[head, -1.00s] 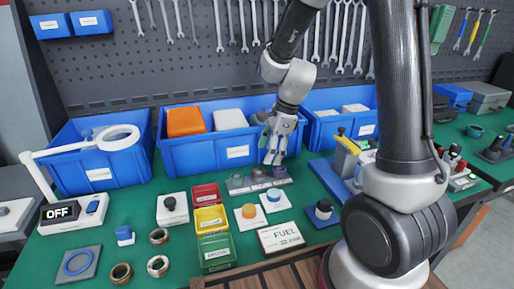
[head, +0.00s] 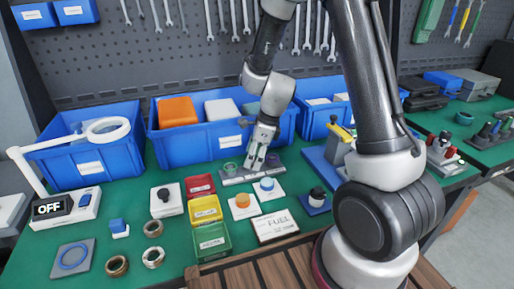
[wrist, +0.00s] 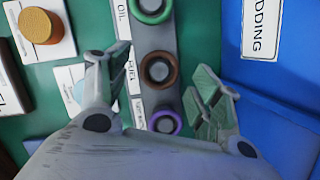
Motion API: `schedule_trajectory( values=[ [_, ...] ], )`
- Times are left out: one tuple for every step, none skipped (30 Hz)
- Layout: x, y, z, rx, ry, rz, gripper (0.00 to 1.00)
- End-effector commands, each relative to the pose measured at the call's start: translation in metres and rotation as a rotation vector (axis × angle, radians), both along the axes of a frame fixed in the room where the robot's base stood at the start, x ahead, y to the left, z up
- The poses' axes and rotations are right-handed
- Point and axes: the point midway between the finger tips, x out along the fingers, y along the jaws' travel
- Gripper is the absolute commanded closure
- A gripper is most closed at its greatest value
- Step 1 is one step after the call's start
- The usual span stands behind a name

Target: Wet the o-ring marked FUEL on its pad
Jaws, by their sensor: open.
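A grey rack (wrist: 166,98) holds a row of o-rings on posts. In the wrist view, the brown ring (wrist: 174,70) sits beside the FUEL label (wrist: 131,76), between a green ring (wrist: 150,17) by the OIL label and a purple ring (wrist: 176,122). My gripper (wrist: 168,82) is open and empty, its fingers on either side of the row around the brown ring. In the head view my gripper (head: 256,164) is over the rack and hides its middle. An orange round pad (head: 242,201) and a blue round pad (head: 267,184) stand in front on white plates.
A white card reading FUEL (head: 277,224) lies in front of the pads. Red, yellow and green bins (head: 211,241) stand to the left. A large blue bin (head: 190,146) is close behind the rack. A yellow-topped fixture (head: 341,136) stands to the right.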

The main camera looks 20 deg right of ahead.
Motion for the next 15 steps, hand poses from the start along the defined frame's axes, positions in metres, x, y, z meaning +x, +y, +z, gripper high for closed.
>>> schedule_trajectory(
  values=[
    [0.0001, 0.0008, -0.0025, 0.000, 0.001, -0.001, 0.35],
    [0.0002, 0.0010, -0.0033, 0.000, 0.001, -0.001, 0.35],
    [0.0003, 0.0012, -0.0039, 0.000, 0.000, -0.001, 0.35],
    [0.0003, 0.0013, -0.0041, 0.000, 0.000, -0.001, 0.35],
    [0.0004, 0.0012, -0.0041, 0.000, 0.000, -0.001, 0.35],
    [0.0004, 0.0012, -0.0040, 0.000, 0.000, 0.000, 0.35],
    [0.0004, 0.0012, -0.0039, 0.000, 0.000, 0.000, 0.35],
    [0.0004, 0.0012, -0.0039, 0.000, 0.000, 0.000, 0.35],
    [0.0004, 0.0011, -0.0038, 0.000, 0.000, 0.000, 0.35],
    [0.0004, 0.0011, -0.0038, 0.000, 0.000, 0.000, 0.41],
    [0.0003, 0.0011, -0.0037, 0.000, 0.000, 0.000, 0.46],
    [0.0004, 0.0011, -0.0037, 0.000, 0.000, 0.000, 0.54],
    [0.0003, 0.0011, -0.0037, 0.000, 0.000, 0.000, 0.59],
    [0.0004, 0.0011, -0.0037, 0.000, 0.000, 0.000, 0.65],
    [0.0004, 0.0010, -0.0036, 0.000, 0.000, 0.000, 0.72]
  ],
)
